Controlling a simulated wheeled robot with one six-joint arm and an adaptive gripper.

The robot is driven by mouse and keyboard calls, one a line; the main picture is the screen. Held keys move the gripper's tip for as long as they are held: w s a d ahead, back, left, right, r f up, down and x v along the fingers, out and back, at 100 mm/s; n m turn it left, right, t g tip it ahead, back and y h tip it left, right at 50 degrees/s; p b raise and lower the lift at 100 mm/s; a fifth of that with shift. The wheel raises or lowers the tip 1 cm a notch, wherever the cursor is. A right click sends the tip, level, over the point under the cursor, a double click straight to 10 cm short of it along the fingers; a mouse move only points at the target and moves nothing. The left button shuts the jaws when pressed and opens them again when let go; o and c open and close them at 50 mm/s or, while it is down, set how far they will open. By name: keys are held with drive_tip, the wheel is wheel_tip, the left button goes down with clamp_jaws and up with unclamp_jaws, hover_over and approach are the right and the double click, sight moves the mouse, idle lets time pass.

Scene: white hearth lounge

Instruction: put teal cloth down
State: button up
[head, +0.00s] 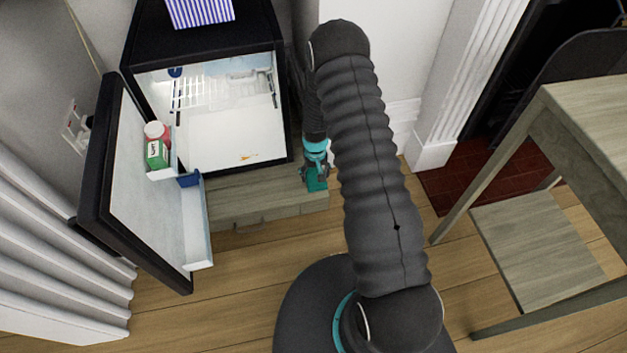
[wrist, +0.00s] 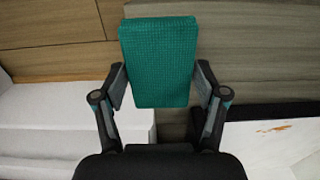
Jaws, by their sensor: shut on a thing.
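The teal cloth (wrist: 157,62) is a flat, folded rectangle with a waffle-like weave. In the wrist view it sits between the two fingers of my gripper (wrist: 160,88), which is shut on it. In the head view the cloth (head: 316,184) shows as a small teal patch below my gripper (head: 315,172), at the right end of the wooden drawer unit under the open fridge. My arm covers part of the area to the right. Whether the cloth touches the wood is hard to tell.
The small black fridge (head: 204,45) is open, its door (head: 140,175) swung out left with bottles in a shelf. The low wooden drawer unit (head: 250,198) has bare top along its front. A striped box (head: 200,11) stands on the fridge. A wooden table (head: 590,110) stands at right.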

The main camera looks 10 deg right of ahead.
sight(314, 180)
drive_tip(key=shift+w+a+f, duration=0.1)
drive_tip(key=shift+f, duration=1.95)
drive_tip(key=shift+f, duration=0.1)
drive_tip(key=shift+f, duration=0.15)
drive_tip(key=o, duration=1)
drive_tip(key=shift+r, duration=0.2)
